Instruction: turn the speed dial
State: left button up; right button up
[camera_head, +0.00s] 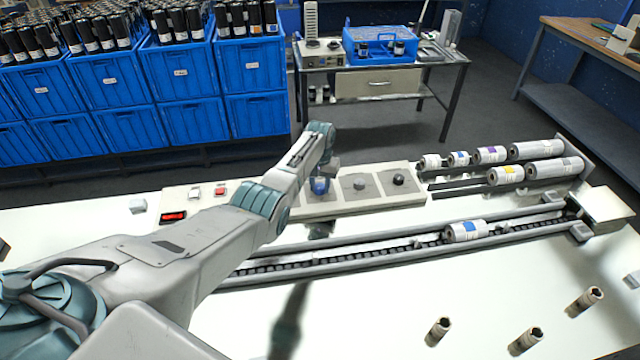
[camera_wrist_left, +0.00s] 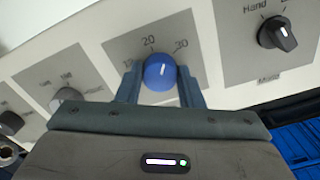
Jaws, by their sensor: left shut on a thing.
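The blue dial (camera_wrist_left: 160,72) sits on a grey plate with the marks 10, 20 and 30. Its white pointer line stands nearly upright in the left wrist view, between 20 and 30. In the head view the dial (camera_head: 319,186) shows under my left gripper (camera_head: 322,178). My left gripper (camera_wrist_left: 160,88) is shut on the dial, with one finger on each side of it. The control panel (camera_head: 335,207) lies on the white table. My right gripper is not in view.
A black selector knob (camera_wrist_left: 278,34) marked Hand and a grey knob (camera_wrist_left: 66,100) flank the dial. A conveyor (camera_head: 370,248) carrying a roll (camera_head: 465,231) runs in front of the panel. Several rolls lie in a rack at the right; dark cylinders stand on the front table.

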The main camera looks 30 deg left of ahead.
aim_at(320, 186)
pick_arm(q)
jog(key=m, duration=0.5)
jog(key=shift+w+r, duration=0.1)
jog(key=shift+r, duration=0.1)
jog(key=shift+m, duration=0.3)
jog(key=o, duration=1)
jog(key=shift+c, duration=0.2)
jog(key=shift+f, duration=0.1)
notch_tip(320, 186, up, 11)
jog(key=b, duration=0.1)
jog(key=shift+f, duration=0.1)
